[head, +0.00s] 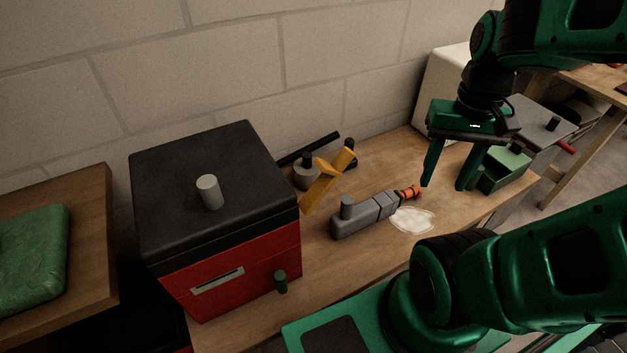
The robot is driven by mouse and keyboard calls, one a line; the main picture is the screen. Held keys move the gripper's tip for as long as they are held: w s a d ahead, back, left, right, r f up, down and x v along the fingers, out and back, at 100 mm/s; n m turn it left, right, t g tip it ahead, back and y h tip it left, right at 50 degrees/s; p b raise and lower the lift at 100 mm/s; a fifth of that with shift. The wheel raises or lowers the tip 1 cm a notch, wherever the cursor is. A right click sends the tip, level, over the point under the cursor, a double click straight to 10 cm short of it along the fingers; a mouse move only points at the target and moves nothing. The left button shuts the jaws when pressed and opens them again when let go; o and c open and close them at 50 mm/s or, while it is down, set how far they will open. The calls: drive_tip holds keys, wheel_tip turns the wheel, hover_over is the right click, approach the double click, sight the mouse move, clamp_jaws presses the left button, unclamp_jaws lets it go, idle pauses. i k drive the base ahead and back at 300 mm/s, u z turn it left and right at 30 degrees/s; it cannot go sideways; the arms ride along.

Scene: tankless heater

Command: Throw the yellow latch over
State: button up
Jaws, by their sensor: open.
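The yellow latch (318,192) stands tilted on the wooden bench behind the red box, its upper end leaning right toward the wall. A small yellow crosspiece shows near its middle. A grey and black fitting (305,176) sits just behind and left of it, and a black bar runs behind that. My gripper (445,187) is open and empty, pointing down above the bench, well to the right of the latch. Nothing is between its fingers.
A red box with a black lid (215,180) stands close left of the latch. A grey cylindrical tool with an orange end (370,213) and a pale spill (412,220) lie in front. A brick wall is behind.

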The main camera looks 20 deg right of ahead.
sight(331, 172)
drive_tip(key=z, duration=0.5)
drive_tip(key=k, duration=1.6)
drive_tip(key=u, duration=0.65)
drive_tip(key=i, duration=1)
drive_tip(key=z, duration=0.05)
